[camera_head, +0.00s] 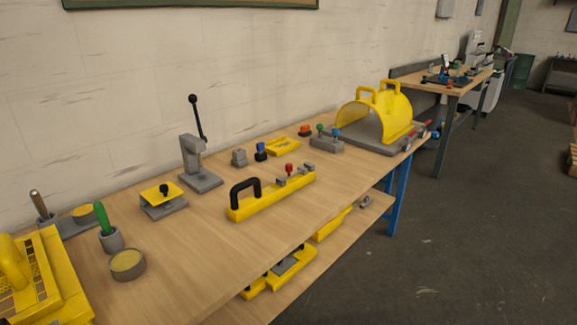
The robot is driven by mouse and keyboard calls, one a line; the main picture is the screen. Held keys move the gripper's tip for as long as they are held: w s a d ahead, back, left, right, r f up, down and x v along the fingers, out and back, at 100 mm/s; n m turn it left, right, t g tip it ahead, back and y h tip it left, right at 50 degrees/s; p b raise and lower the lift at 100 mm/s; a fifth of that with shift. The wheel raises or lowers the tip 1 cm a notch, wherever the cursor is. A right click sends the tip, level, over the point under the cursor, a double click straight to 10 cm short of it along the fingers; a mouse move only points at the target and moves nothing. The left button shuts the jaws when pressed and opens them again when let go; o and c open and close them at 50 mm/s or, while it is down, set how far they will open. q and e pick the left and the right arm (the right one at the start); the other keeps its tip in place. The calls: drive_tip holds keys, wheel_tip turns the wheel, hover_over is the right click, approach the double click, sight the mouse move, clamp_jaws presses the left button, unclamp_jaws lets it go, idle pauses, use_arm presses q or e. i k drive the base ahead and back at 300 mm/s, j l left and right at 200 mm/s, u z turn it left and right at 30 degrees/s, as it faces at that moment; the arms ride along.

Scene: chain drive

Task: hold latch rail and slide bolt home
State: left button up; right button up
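The latch rail (274,197) is a long yellow bar lying on the wooden workbench, slanting from lower left to upper right. A black arched handle (244,191) stands at its left end. At its right part are grey blocks with a bolt that carries a red knob (289,168). How far the bolt sits in the blocks is too small to tell. Neither of my grippers shows in the head view, and nothing touches the rail.
The workbench (210,259) has bare wood in front of the rail. Behind it stand a grey lever press (197,160) and small blocks. A yellow guard hood (381,113) is at the right end, a yellow unit (55,275) at the left. A lower shelf (325,260) holds yellow parts.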

sight(288, 167)
drive_tip(key=i+l+u, duration=0.1)
drive_tip(key=u, duration=0.75)
drive_tip(key=i+l+u, duration=0.1)
drive_tip(key=l+u, duration=0.15)
drive_tip(key=i+l+u, duration=0.2)
drive_tip(key=l, duration=0.2)
drive_tip(key=l+u, duration=0.25)
